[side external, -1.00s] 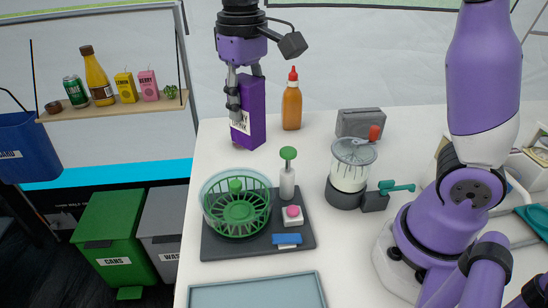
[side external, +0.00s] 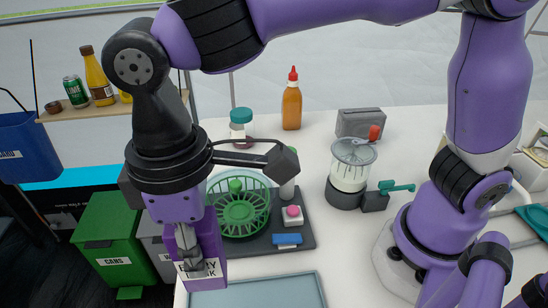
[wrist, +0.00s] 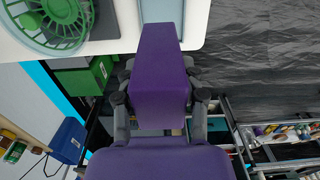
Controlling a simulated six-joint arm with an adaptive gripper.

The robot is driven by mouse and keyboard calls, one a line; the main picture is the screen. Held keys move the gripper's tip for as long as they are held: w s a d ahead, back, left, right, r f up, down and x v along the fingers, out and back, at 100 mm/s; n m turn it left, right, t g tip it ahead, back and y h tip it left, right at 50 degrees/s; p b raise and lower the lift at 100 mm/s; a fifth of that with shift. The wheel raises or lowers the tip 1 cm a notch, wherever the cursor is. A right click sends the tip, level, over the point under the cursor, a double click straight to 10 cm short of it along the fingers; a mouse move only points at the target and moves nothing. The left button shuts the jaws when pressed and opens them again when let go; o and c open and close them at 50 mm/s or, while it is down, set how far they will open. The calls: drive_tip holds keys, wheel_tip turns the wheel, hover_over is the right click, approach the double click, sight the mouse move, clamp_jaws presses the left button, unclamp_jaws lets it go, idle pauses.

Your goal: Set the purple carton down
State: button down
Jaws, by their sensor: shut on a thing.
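The purple carton (side external: 210,266) has a white label and is held by my gripper (side external: 192,256) at the front left of the white counter in the side view. In the wrist view the carton (wrist: 160,70) sits between the fingers of my gripper (wrist: 160,100), one finger on each side. My gripper is shut on it. In the wrist view the carton hangs by the counter's edge, with floor and shelving visible around it. Whether its base touches anything cannot be told.
A dark mat with a green spinner basket (side external: 243,213) lies behind the carton. A blue-grey tray (side external: 262,293) is at the front of the counter. A green bin (side external: 112,240) stands below on the left. A teal-lidded jar (side external: 241,124) and an orange bottle (side external: 291,105) stand at the back.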

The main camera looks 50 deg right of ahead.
sight(209, 280)
wheel_tip(209, 280, down, 9)
drive_tip(key=shift+r, duration=0.15)
idle(0.4)
drive_tip(key=shift+c, duration=2)
unclamp_jaws()
